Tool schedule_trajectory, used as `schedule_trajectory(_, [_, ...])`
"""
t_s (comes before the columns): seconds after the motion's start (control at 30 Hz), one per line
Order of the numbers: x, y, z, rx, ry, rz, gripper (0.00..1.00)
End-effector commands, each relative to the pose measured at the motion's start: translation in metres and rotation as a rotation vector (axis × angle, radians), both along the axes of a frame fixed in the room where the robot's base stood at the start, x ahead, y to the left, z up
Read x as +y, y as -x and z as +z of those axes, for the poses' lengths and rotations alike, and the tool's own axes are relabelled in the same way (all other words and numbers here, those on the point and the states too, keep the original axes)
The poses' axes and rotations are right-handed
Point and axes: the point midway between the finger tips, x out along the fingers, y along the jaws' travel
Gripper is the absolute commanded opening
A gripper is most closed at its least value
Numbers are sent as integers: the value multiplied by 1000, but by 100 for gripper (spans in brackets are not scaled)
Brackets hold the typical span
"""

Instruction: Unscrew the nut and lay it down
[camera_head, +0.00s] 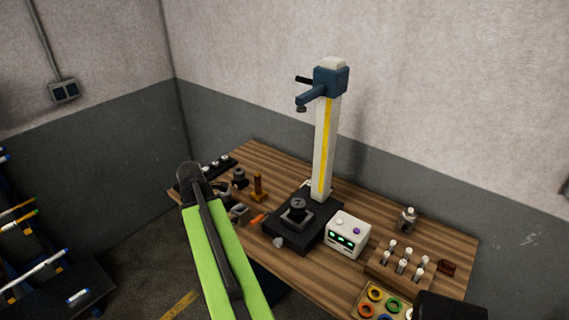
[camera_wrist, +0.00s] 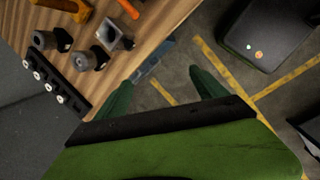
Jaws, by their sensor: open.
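No nut can be made out for certain in either view. In the head view, a dark round part (camera_head: 297,208) sits on a black base (camera_head: 318,236) at the foot of a tall white column (camera_head: 326,150). In the wrist view, a grey square block with a dark hole (camera_wrist: 112,37) and two dark round parts, one of them near the table edge (camera_wrist: 83,60), stand on the wooden table (camera_wrist: 150,42). My gripper (camera_wrist: 163,92) is open and empty, its green fingers apart beyond the table edge, over the floor. The head view does not show its fingers clearly.
A black rack with white-topped pegs (camera_wrist: 52,84) lies along the table edge. A white box with green lights (camera_head: 347,234), upright pegs (camera_head: 403,262) and a tray of coloured rings (camera_head: 379,302) fill the table's right part. A dark box (camera_wrist: 266,32) stands on the floor.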

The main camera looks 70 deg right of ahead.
Motion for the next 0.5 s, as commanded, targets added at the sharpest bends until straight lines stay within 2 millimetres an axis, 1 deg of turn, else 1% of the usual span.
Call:
schedule_trajectory(0.03, [-41, 30, 30, 34, 21, 48, 82])
schedule_trajectory(0.07, [-62, 47, 38, 58, 33, 90, 82])
schedule_trajectory(0.1, [-86, 70, 49, 90, 48, 142, 82])
schedule_trajectory(0.17, [-118, 105, 62, 139, 62, 213, 82])
schedule_trajectory(0.2, [-135, 125, 69, 167, 70, 255, 82])
schedule_trajectory(0.3, [-165, 167, 82, 229, 78, 338, 82])
schedule_trajectory(0.33, [-171, 176, 85, 243, 79, 356, 82])
schedule_trajectory(0.4, [-180, 191, 88, 265, 81, 388, 82])
schedule_trajectory(0.5, [-185, 200, 89, 279, 81, 409, 82])
